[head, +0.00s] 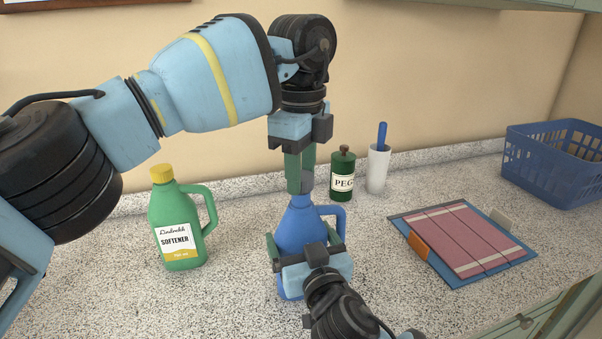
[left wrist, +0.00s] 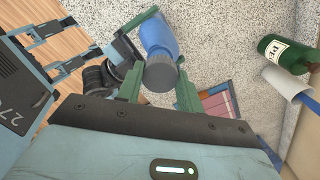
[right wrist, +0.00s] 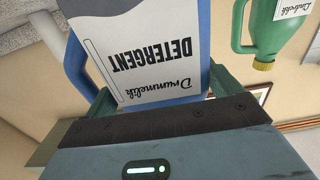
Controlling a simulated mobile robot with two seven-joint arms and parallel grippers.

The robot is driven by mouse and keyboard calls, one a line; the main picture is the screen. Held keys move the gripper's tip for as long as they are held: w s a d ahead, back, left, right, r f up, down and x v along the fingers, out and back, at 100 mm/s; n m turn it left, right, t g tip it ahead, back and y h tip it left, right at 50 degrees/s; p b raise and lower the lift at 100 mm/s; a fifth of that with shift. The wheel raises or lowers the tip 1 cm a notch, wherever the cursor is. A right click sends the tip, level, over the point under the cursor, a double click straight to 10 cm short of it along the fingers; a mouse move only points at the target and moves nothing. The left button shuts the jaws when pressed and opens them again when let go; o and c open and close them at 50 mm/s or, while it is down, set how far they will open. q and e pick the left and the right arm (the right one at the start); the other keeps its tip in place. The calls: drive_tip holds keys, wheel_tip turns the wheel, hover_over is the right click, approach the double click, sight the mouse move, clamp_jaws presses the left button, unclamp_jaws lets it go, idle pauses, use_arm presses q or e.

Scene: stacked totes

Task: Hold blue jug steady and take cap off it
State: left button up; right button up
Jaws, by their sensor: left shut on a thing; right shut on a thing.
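The blue jug (head: 296,228) stands upright on the speckled counter. Its white DETERGENT label (right wrist: 160,50) appears upside down in the right wrist view. A grey cap (left wrist: 162,75) sits at the top of the jug, and I see no gap between them. My left gripper (head: 302,178) points down from above and is shut on the cap, one green finger on each side. The fingers partly hide the cap in the head view.
A green softener jug (head: 180,222) with a yellow cap stands to the left. A green PEG bottle (head: 342,175) and a white cup (head: 378,170) stand behind.

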use_arm(q)
drive_tip(key=shift+r, duration=2)
use_arm(e)
drive_tip(key=o, duration=1.6)
use_arm(q)
drive_tip(key=shift+w+f, duration=0.15)
drive_tip(key=shift+f, duration=0.65)
use_arm(e)
drive_tip(key=v, duration=1.2)
